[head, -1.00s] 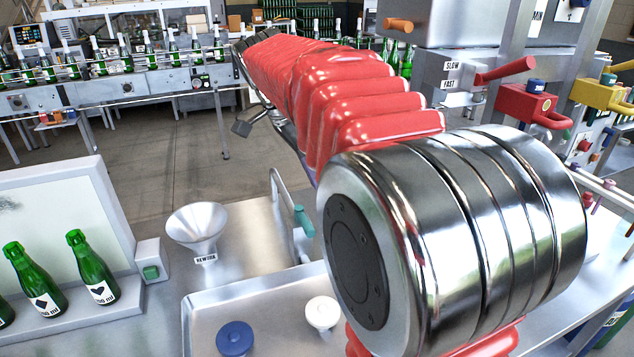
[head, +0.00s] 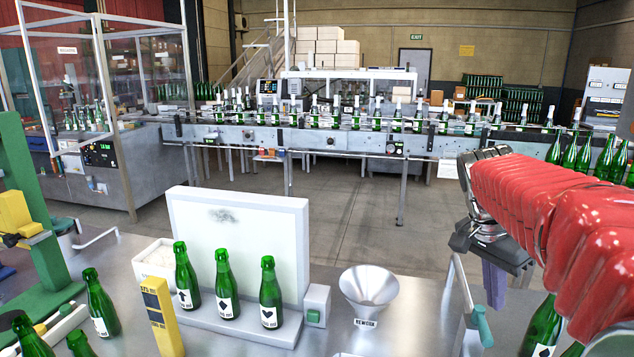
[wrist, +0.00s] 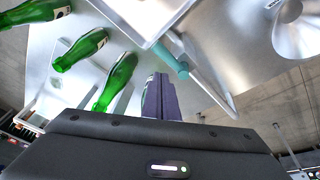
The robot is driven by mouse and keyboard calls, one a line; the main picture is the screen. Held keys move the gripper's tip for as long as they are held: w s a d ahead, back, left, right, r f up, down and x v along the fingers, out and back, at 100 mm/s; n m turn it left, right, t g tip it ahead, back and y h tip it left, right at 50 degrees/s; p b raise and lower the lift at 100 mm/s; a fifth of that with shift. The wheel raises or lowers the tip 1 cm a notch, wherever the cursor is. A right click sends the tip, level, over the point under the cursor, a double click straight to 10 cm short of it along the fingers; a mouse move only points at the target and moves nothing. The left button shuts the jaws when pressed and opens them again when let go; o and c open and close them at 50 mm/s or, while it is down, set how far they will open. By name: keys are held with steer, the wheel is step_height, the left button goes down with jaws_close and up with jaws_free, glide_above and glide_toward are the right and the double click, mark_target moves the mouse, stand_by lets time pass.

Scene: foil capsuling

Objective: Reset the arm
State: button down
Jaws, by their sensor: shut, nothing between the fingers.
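My gripper (head: 495,284) is at the right in the head view, at the end of my red-sleeved arm. Its purple fingers point down and are shut with nothing between them. The closed fingers also show in the wrist view (wrist: 158,100), above the dark gripper body. They hang near a teal-handled lever (head: 481,325) at the bench's right side; I cannot tell the exact gap.
A steel funnel (head: 369,290) marked REWORK stands left of my gripper. Three green bottles (head: 225,285) stand before a white panel (head: 285,235). A yellow gauge block (head: 160,315) is at front left. A bottle conveyor (head: 330,139) runs behind, with open floor before it.

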steer(key=s+a+f+n+t+y, duration=0.1)
steer(key=s+a+f+n+t, duration=0.1)
steer(key=s+a+n, duration=0.4)
steer(key=s+a+f+n+t+y, duration=0.2)
steer(key=s+a+f+n, duration=0.3)
steer(key=s+a, duration=0.6)
steer(key=n+t, duration=0.1)
steer(key=n, duration=0.1)
steer(key=shift+s+a+f+n, duration=0.15)
steer(key=shift+s+a+n, duration=0.05)
steer(key=shift+a+n, duration=0.15)
